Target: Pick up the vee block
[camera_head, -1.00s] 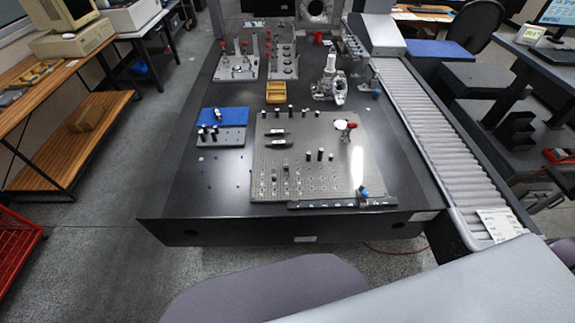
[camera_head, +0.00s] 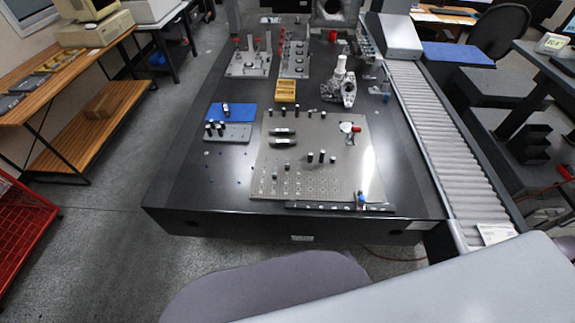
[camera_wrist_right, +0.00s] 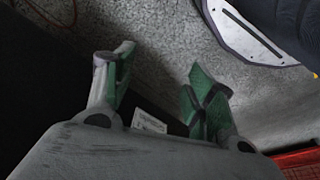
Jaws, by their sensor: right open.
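I cannot pick out the vee block for certain. Two dark, long pieces (camera_head: 282,143) lie on the grey perforated plate (camera_head: 325,185) on the black table. A yellow block-like piece (camera_head: 285,90) sits behind that plate. My right gripper (camera_wrist_right: 158,88) shows in the right wrist view with its two green-padded fingers spread and nothing between them. It is over the floor, away from the table-top pieces. Neither gripper shows in the head view.
A blue mat (camera_head: 238,112) and a small grey plate with dark pins (camera_head: 237,135) lie left of the perforated plate. A roller conveyor (camera_head: 440,145) runs along the right. The table's front left is mostly clear. A red crate (camera_head: 18,225) stands at far left.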

